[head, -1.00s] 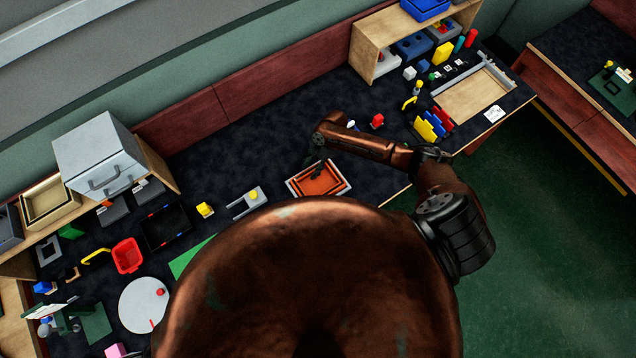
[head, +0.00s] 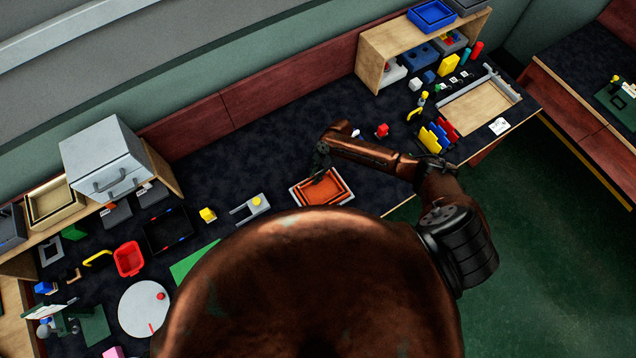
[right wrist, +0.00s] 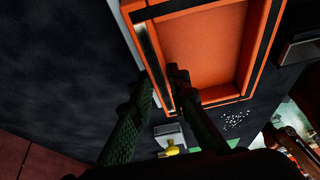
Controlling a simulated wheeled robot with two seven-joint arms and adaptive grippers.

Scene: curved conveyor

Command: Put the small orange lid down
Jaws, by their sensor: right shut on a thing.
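The small orange lid (head: 327,187) appears as an orange rectangular piece at the middle of the bench in the head view, set within a larger rim with a pale outer edge. In the right wrist view the lid (right wrist: 205,48) fills the upper middle, with a dark band and an outer orange frame around it. My right gripper (head: 318,174) is at its left rear edge. In the right wrist view the right gripper (right wrist: 162,78) is shut on the lid's near-left edge. I cannot tell whether the lid touches what is beneath it. My left gripper is not in view.
A grey fixture with a yellow knob (head: 256,202) stands left of the lid. Colored plates (head: 437,136) stand in a row further right. The dark bench behind the lid is clear.

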